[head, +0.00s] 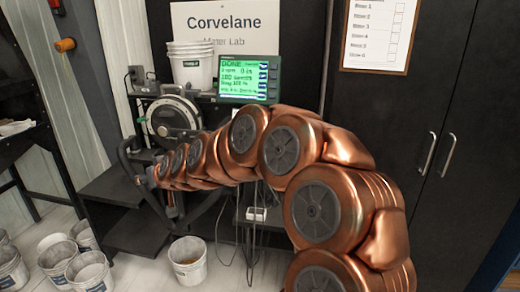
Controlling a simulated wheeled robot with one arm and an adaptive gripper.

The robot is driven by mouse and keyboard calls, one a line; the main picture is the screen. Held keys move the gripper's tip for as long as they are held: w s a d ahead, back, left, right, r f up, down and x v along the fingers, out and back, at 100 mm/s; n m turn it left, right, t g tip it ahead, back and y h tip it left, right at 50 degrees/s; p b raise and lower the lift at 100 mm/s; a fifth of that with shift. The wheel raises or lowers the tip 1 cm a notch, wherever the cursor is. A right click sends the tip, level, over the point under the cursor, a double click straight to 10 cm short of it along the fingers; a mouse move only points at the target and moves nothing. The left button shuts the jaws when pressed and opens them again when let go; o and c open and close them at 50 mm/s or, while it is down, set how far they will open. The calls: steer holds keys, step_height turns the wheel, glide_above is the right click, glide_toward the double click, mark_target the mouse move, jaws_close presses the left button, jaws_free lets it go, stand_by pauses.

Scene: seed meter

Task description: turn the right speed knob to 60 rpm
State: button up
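The seed meter (171,117), with a round pale disc face and dark hub, stands on a dark bench at the left. A monitor (248,79) to its right has a green screen headed "DONE", with "100 counts" below; the smaller lines are too blurred to read surely. I cannot make out the right speed knob; my copper arm covers part of the bench in front of the meter. My gripper (147,190) is at the arm's far left end, in front of and below the meter. Its dark fingers look spread apart, with nothing visible between them.
White buckets (192,66) are stacked behind the meter. A bucket (188,261) stands on the floor below, and several more stand at the lower left. Dark shelves (135,232) lie under the bench. Cables hang below the monitor. Black cabinets (455,110) close off the right.

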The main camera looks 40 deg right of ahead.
steer(key=w+d+f+m+g+h+b, duration=0.1)
steer(key=d+m+h, duration=0.3)
steer(key=d, duration=1.8)
steer(key=w+d+f+m+g+h+b, duration=0.1)
steer(key=d+h, duration=1)
steer(key=d, duration=1.2)
steer(key=shift+w+f+m+h+b, duration=0.3)
steer(key=shift+w+f+m+b, duration=0.45)
steer(key=shift+f+m, duration=1.25)
steer(key=shift+w+r+m, duration=0.25)
steer(key=shift+r+m, duration=0.05)
steer(key=shift+c, duration=0.2)
jaws_close()
